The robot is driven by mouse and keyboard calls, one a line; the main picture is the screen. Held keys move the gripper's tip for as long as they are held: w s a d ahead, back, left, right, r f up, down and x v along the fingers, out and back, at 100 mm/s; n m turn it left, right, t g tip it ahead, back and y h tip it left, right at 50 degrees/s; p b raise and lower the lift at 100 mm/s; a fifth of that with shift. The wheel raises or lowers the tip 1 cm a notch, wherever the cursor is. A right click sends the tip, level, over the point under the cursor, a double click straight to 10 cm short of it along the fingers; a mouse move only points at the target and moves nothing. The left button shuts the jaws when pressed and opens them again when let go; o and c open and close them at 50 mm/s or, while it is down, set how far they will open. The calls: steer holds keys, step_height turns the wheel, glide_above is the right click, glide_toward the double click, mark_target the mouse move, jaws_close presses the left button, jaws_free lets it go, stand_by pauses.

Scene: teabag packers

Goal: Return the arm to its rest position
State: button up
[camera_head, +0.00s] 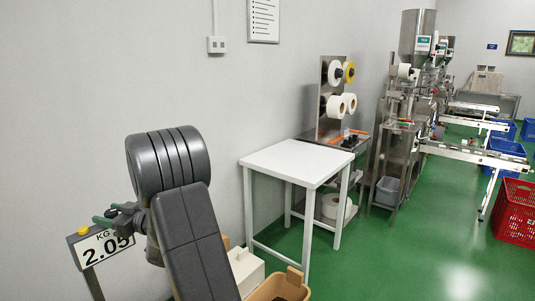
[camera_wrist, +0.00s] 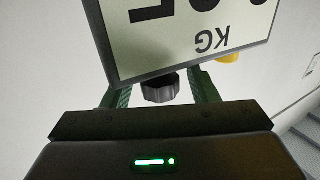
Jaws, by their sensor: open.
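My arm is raised at the left of the head view, with its grey links bent over. My gripper (camera_head: 106,217) is at the left of the arm, close to a scale display reading 2.05 KG (camera_head: 104,248). The wrist view shows my gripper (camera_wrist: 160,92) with its two green fingers apart. The display (camera_wrist: 205,38) appears upside down just beyond them. A dark ribbed round piece (camera_wrist: 160,88) shows between the fingers. Whether it touches them cannot be told. I see nothing held.
A white table (camera_head: 298,160) stands right of my arm, its top bare. Packing machines (camera_head: 405,120) and a red crate (camera_head: 515,212) stand farther right. Green floor (camera_head: 400,255) is open between.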

steer(key=shift+m+t+h, duration=0.4)
steer(key=shift+m+t, duration=0.5)
steer(key=shift+t, duration=0.4)
steer(key=b+v, duration=0.2)
steer(key=v, duration=1)
steer(key=shift+s+d+b, duration=0.15)
steer(key=shift+b, duration=0.25)
